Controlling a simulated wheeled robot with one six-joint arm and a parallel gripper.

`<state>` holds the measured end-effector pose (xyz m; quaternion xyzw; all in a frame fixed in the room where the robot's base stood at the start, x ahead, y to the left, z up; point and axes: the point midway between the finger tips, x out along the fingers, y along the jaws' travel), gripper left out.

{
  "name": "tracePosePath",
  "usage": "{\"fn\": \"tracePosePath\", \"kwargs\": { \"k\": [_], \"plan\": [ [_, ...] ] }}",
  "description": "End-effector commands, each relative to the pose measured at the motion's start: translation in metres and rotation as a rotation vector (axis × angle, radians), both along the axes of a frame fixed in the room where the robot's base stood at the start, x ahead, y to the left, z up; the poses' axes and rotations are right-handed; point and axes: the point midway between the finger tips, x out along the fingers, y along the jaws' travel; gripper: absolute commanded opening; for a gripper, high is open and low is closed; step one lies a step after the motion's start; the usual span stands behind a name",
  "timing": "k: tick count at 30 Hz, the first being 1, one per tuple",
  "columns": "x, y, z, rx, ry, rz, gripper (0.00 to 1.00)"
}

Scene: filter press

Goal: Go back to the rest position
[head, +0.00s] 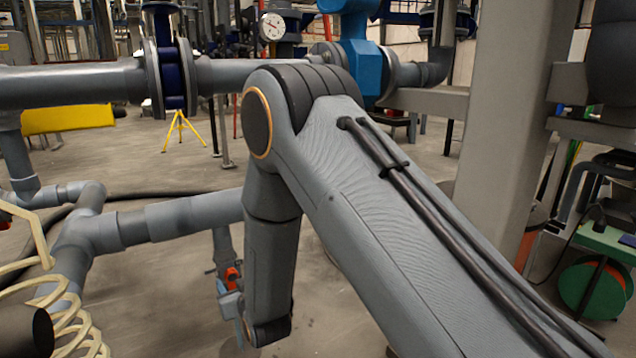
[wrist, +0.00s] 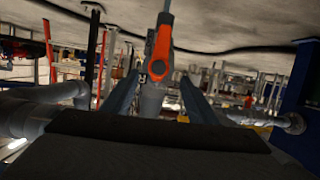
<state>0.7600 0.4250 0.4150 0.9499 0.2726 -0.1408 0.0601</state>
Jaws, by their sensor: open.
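My gripper (wrist: 159,78) is open, with one finger on each side of the wrist view. A valve with an orange handle (wrist: 160,52) on a grey pipe shows between the fingers. I cannot tell whether the fingers touch it. The valve also shows in the head view (head: 231,277), low and left of my arm's forearm. In the head view my arm is bent, with its elbow high in the middle and the forearm hanging down.
Grey pipes (head: 150,222) run left of my arm, and a large flanged pipe (head: 70,84) crosses behind it. A thick column (head: 510,110) stands at right. A cream coiled hose (head: 75,325) is at lower left. A green hose reel (head: 592,290) is at far right. Open floor lies between.

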Motion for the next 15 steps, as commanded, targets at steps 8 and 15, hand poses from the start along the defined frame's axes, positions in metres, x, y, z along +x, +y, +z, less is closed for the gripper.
{"fn": "tracePosePath", "kwargs": {
  "k": [8, 15],
  "plan": [
    [-0.044, -0.018, 0.061, -0.105, 0.247, 0.005, 0.53],
    [-0.111, -0.052, 0.104, -0.201, 0.468, 0.011, 0.53]
  ]
}}
